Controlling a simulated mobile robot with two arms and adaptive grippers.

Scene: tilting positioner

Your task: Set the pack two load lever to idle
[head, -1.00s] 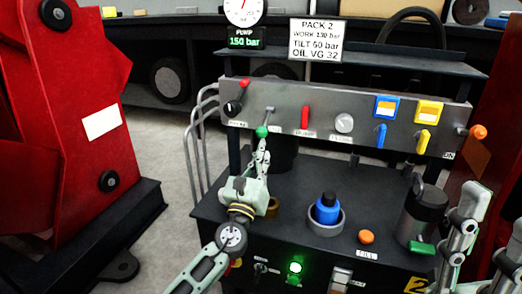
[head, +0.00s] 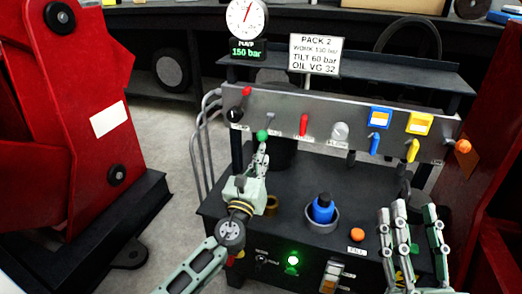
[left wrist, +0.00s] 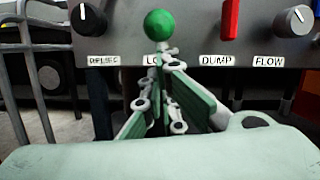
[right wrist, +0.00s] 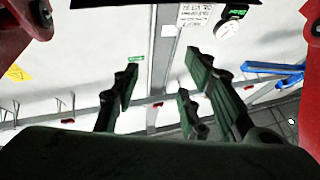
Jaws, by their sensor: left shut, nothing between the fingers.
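The load lever on the grey control panel (head: 345,133) has a green ball knob (head: 262,136). In the head view its thin shaft runs up from the knob to the panel. In the left wrist view the green knob (left wrist: 159,25) stands over a label that my fingers partly hide, with "LO" readable. My left gripper (head: 262,155) is shut and empty, its fingertips just below the knob; I cannot tell whether they touch it. My right gripper (head: 413,212) is open and empty in front of the pack's right side. Its spread fingers also show in the right wrist view (right wrist: 160,80).
Blue (head: 375,144) and yellow (head: 412,150) levers are further right. A blue-capped filler (head: 323,208) stands on the deck. The gauge display (head: 247,50) reads 150 bar.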

